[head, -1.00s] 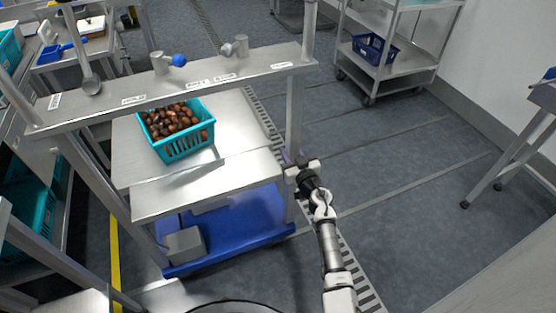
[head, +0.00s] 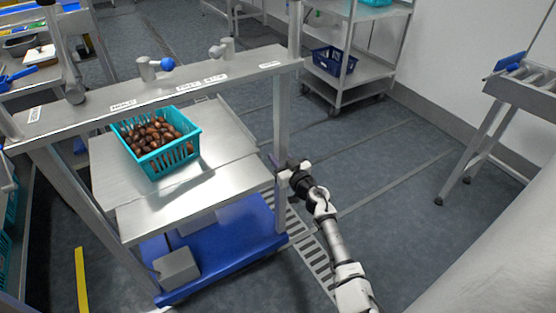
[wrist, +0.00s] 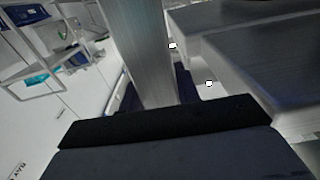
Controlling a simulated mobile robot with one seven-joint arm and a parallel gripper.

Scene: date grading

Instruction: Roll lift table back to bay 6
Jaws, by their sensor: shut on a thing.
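The lift table has a blue wheeled base (head: 225,245) and a steel top (head: 195,195), in the left half of the head view. A turquoise basket (head: 178,170) of brown dates sits on the top. A labelled metal crossbar (head: 190,89) on two uprights spans the table. My gripper (head: 284,178) is at the right upright (head: 281,115), shut on it at about the height of the top. The upright also fills the middle of the wrist view (wrist: 150,55). The fingertips are mostly hidden. No bay 6 marking is readable.
A steel shelf trolley (head: 345,75) with a blue basket (head: 334,61) stands behind. A roller stand (head: 525,85) is at right. A floor grating (head: 315,255) runs beside the base. A yellow floor line (head: 82,280) is at left. Grey floor right of my arm is clear.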

